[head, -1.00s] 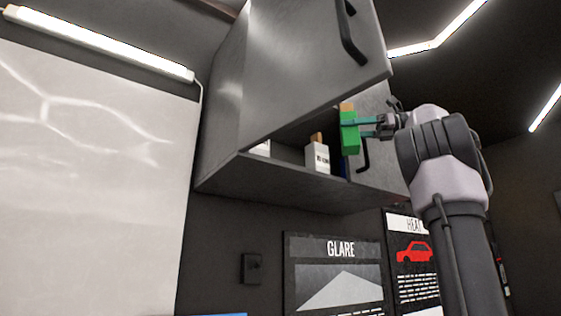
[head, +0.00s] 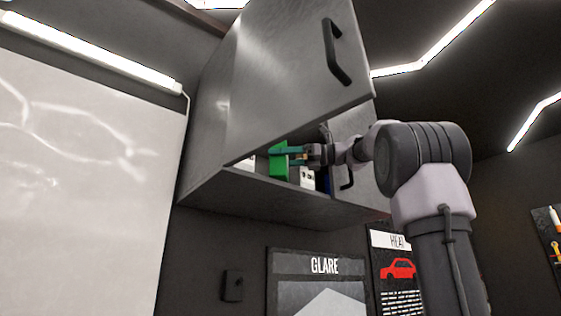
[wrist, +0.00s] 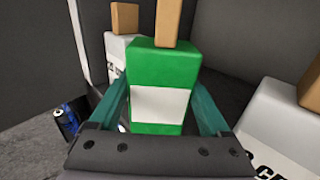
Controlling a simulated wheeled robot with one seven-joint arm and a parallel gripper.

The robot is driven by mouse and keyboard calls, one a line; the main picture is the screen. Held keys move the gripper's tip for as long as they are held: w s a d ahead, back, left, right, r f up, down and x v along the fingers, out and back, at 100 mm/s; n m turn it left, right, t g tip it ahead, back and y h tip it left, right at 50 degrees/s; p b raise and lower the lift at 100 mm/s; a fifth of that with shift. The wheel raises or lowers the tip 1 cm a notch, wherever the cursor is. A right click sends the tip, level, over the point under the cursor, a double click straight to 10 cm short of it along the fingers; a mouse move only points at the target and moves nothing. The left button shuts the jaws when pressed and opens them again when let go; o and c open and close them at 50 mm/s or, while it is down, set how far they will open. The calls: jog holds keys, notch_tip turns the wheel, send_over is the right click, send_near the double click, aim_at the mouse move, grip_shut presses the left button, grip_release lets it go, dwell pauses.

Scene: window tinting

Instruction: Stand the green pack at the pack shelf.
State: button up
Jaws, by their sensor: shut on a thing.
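The green pack (head: 278,160) has a white label and a tan top piece, and it looks upright. It also shows in the wrist view (wrist: 163,67). My gripper (head: 283,152) is shut on it, with one teal finger on each side in the wrist view (wrist: 165,105). The pack is inside the open wall cabinet, above the shelf floor (head: 250,188). I cannot tell whether its base touches the shelf; the gripper hides its lower end in the wrist view.
A white pack (wrist: 285,120) stands close on the right in the wrist view, and another white pack (wrist: 118,50) is behind on the left. A blue can (wrist: 67,118) is at the left. The raised cabinet door (head: 300,70) hangs above my arm.

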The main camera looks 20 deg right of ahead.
jog(key=shift+f, duration=0.4)
jog(key=shift+f, duration=0.1)
jog(key=o, duration=1.3)
jog(key=shift+f, duration=0.1)
jog(key=shift+d+r, duration=0.2)
jog(key=v, duration=1.1)
jog(key=shift+s+d, duration=0.15)
jog(key=shift+d, duration=0.15)
jog(key=shift+d, duration=0.1)
